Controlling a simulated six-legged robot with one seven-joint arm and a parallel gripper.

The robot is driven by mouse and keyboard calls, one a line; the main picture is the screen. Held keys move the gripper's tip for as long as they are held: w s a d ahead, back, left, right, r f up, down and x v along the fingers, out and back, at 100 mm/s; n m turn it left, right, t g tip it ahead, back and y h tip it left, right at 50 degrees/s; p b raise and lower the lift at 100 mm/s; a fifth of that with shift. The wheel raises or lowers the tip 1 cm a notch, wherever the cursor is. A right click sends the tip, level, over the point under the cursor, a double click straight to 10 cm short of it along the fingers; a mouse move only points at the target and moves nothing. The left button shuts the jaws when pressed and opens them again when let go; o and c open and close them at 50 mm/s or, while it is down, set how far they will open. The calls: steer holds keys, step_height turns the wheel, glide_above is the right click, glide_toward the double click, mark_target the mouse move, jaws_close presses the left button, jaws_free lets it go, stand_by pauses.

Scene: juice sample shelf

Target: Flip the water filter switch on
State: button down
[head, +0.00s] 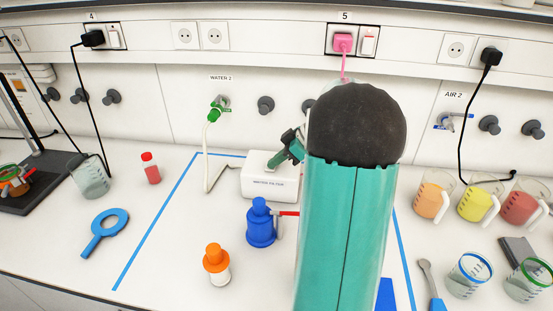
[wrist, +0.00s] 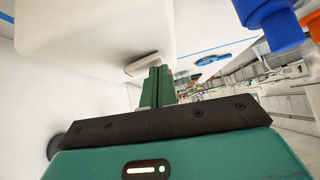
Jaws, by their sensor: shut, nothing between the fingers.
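The water filter (head: 257,190) is a white box with a label on its front, standing inside the blue tape outline. In the wrist view the white box (wrist: 90,30) fills the upper left. Its switch (wrist: 140,62) is a small pale rocker in the box's face; in the head view my fingers cover that spot. My gripper (head: 274,162) is at the top of the filter box. In the wrist view its green fingers (wrist: 158,76) are together and empty, with tips right beside the switch. I cannot tell whether they touch it or which way it is set.
A blue bottle (head: 260,224) and an orange-capped bottle (head: 216,265) stand in front of the filter. A green-handled tap (head: 218,110) with a white hose is behind it. A pink plug (head: 342,43) sits in the wall strip. Beakers of juice (head: 476,202) stand at right.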

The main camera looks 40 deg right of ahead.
steer(key=shift+w+d+r, duration=0.25)
steer(key=shift+w+d, duration=0.25)
steer(key=shift+d, duration=0.15)
